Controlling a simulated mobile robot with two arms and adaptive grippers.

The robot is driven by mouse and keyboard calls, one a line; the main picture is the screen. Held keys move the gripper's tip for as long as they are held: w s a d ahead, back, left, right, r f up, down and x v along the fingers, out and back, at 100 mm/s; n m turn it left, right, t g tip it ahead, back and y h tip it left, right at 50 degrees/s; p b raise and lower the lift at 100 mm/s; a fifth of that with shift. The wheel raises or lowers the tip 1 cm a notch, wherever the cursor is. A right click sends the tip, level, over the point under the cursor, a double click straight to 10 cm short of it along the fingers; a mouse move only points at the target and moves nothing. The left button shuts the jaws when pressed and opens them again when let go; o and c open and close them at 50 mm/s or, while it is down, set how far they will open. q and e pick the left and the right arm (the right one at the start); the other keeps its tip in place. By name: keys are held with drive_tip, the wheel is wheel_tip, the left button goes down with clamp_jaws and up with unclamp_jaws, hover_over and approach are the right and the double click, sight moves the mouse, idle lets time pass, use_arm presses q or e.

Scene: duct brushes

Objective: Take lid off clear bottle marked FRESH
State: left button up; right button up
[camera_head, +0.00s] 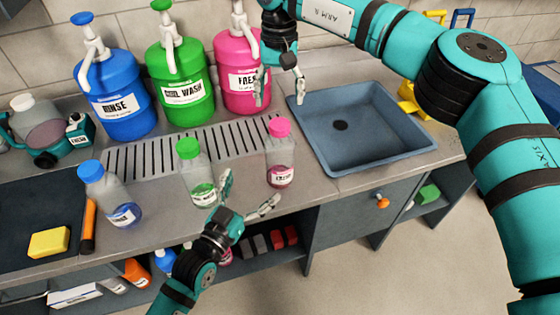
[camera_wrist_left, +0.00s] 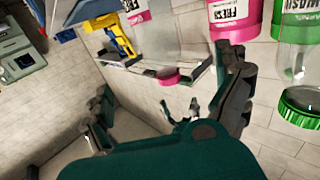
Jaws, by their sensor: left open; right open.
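The clear bottle with a pink lid (camera_head: 280,155) stands upright on the counter in front of the sink's left edge. Its small label over pink liquid is hard to read. Its lid (camera_head: 279,127) is on; the lid also shows in the left wrist view (camera_wrist_left: 168,78), where the picture is turned over. My left gripper (camera_head: 250,190) is open and empty, in front of the counter, left of and nearer than this bottle, apart from it. My right gripper (camera_head: 281,92) is open and empty, above and behind the bottle, before the pink jug.
A green-lidded bottle (camera_head: 195,172) and a blue-lidded bottle (camera_head: 108,195) stand to the left. Blue (camera_head: 115,95), green (camera_head: 180,85) and pink (camera_head: 239,75) pump jugs line the back. The sink (camera_head: 362,125) lies right. A yellow sponge (camera_head: 49,242) lies front left.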

sight(280, 148)
use_arm(q)
drive_tip(key=x, duration=1.4)
drive_tip(key=shift+w+d, duration=0.15)
drive_tip(key=shift+w, duration=0.2)
use_arm(e)
drive_tip(key=shift+w+f, duration=0.1)
